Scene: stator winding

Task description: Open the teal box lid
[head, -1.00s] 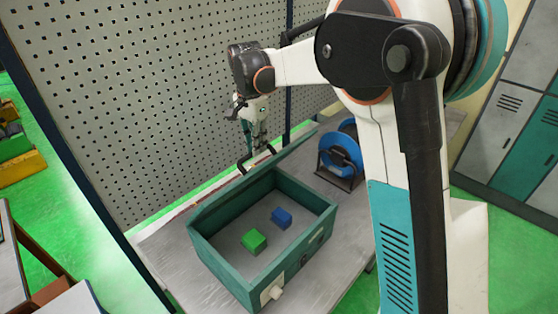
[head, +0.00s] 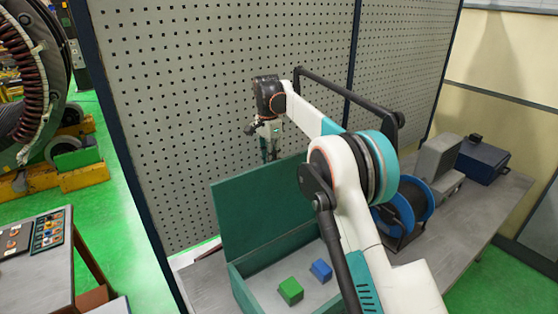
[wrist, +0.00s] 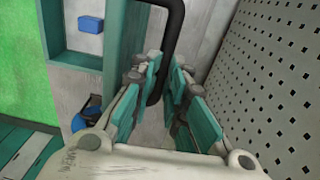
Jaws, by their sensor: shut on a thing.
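The teal box (head: 238,288) stands on the grey workbench with its inside in view. Its teal lid (head: 255,205) stands raised at the back, its broad face showing. A green block (head: 290,291) and a blue block (head: 321,270) lie inside. The blue block also shows in the wrist view (wrist: 90,24). My gripper (head: 269,152) is behind the lid's upper edge, its tips partly hidden by the lid. In the wrist view my gripper (wrist: 160,88) is shut on the black curved lid handle (wrist: 177,22), which passes between its teal fingers.
A perforated panel (head: 180,110) rises close behind my gripper and the lid. A blue wire spool (head: 410,207) stands right of the box, with a grey case (head: 438,158) and a dark blue box (head: 482,160) beyond. My arm crosses over the box's right side.

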